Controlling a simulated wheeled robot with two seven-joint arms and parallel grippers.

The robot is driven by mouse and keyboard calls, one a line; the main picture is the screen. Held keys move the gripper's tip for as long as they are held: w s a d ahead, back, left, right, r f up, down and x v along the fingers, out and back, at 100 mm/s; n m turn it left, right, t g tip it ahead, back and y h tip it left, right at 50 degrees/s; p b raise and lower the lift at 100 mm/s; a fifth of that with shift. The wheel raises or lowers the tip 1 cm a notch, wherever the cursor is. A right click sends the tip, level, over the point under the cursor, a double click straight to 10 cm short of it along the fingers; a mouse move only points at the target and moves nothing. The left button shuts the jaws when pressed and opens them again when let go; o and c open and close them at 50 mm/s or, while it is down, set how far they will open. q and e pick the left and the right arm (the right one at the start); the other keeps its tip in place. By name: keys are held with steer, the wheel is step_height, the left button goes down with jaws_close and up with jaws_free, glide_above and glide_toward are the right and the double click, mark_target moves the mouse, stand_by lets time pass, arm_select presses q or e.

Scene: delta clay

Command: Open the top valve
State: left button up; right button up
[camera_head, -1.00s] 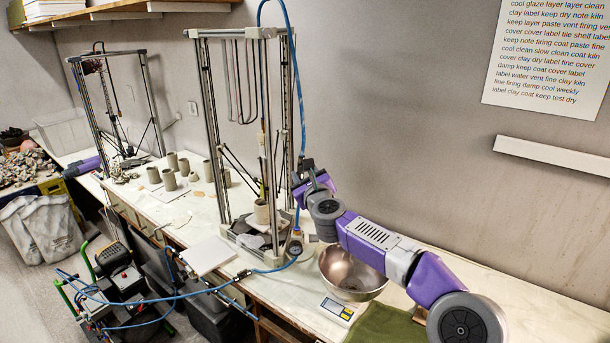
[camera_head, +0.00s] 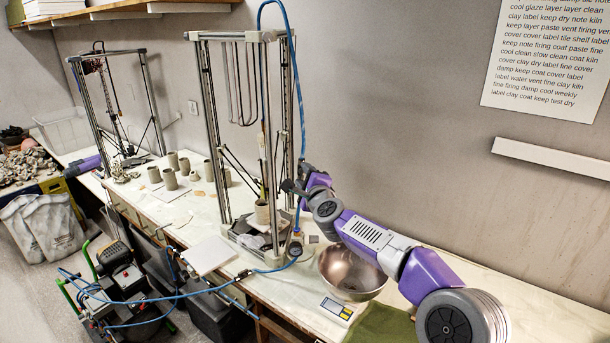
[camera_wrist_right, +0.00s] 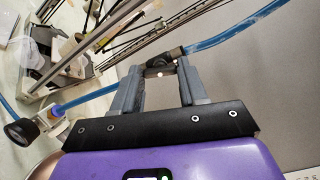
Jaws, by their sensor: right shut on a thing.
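The top valve (camera_wrist_right: 178,51) is a small dark fitting in line with the blue hose, beside the front post of the nearer metal frame printer. In the right wrist view, my right gripper (camera_wrist_right: 159,66) has its two grey fingers on either side of the valve's dark handle and is shut on it. In the head view, my right gripper (camera_head: 291,186) is at the hose, to the right of the frame. The fingers and wrist hide most of the valve there, so its handle angle is hard to tell. My left gripper is not clearly seen.
The nearer frame printer (camera_head: 212,130) stands close to my right gripper. A metal bowl (camera_head: 350,275), a small scale (camera_head: 337,309) and a green cloth (camera_head: 385,325) lie below my right arm. A lower gauge fitting (camera_head: 295,249) sits on the hose. Clay cups (camera_head: 170,180) stand farther left.

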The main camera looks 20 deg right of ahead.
steer(key=shift+n+p, duration=0.45)
steer(key=shift+n, duration=1.15)
steer(key=o, duration=1.1)
steer(key=shift+c, duration=0.2)
steer(key=shift+s, duration=0.1)
steer(key=s+b, duration=0.2)
steer(key=s, duration=0.5)
steer(key=shift+s+r, duration=0.15)
steer(key=shift+r, duration=0.1)
